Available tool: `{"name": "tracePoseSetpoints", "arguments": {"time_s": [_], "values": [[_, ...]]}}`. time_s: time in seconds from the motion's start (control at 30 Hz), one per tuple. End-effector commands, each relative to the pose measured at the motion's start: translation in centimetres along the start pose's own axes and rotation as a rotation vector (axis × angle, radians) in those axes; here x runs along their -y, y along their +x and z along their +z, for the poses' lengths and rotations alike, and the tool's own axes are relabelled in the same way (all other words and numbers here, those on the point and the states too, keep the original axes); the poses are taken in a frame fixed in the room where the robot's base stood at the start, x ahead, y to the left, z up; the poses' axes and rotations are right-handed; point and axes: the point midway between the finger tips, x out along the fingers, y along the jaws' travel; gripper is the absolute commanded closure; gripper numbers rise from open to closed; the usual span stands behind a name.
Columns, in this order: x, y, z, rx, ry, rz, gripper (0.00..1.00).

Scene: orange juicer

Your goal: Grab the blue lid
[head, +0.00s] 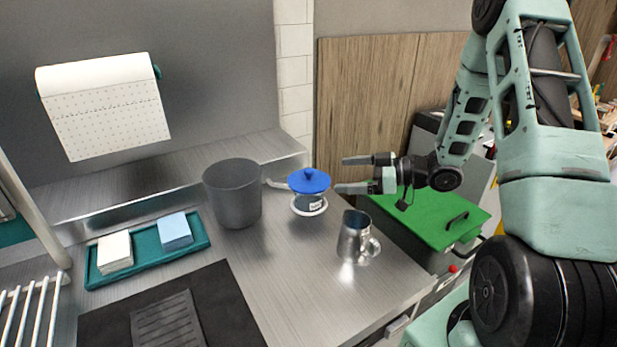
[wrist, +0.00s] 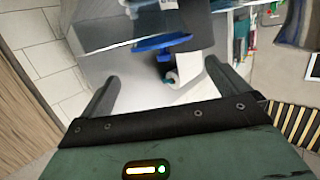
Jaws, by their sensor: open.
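The blue lid (head: 309,181) is a round disc with a small knob on top. It sits on a clear container (head: 309,202) with a white base, on the metal counter. My gripper (head: 339,174) is open and empty just to the right of the lid, its two fingers pointing left toward it. In the wrist view the lid (wrist: 162,43) shows beyond the open fingertips, between them, with its knob toward the gripper (wrist: 162,72). No contact between fingers and lid is visible.
A metal pitcher (head: 355,238) stands in front, below my gripper. A dark grey bin (head: 233,194) stands left of the lid. A green-topped box (head: 425,212) is beside the counter at right.

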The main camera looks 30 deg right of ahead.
Motion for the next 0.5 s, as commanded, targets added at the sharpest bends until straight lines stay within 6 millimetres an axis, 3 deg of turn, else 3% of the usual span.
{"name": "tracePoseSetpoints", "arguments": {"time_s": [0.2,0.5], "values": [[0.1,3.9,-0.2,-0.001,0.000,-0.003,0.00],[0.3,6.3,-0.4,-0.001,-0.001,-0.004,0.00]]}}
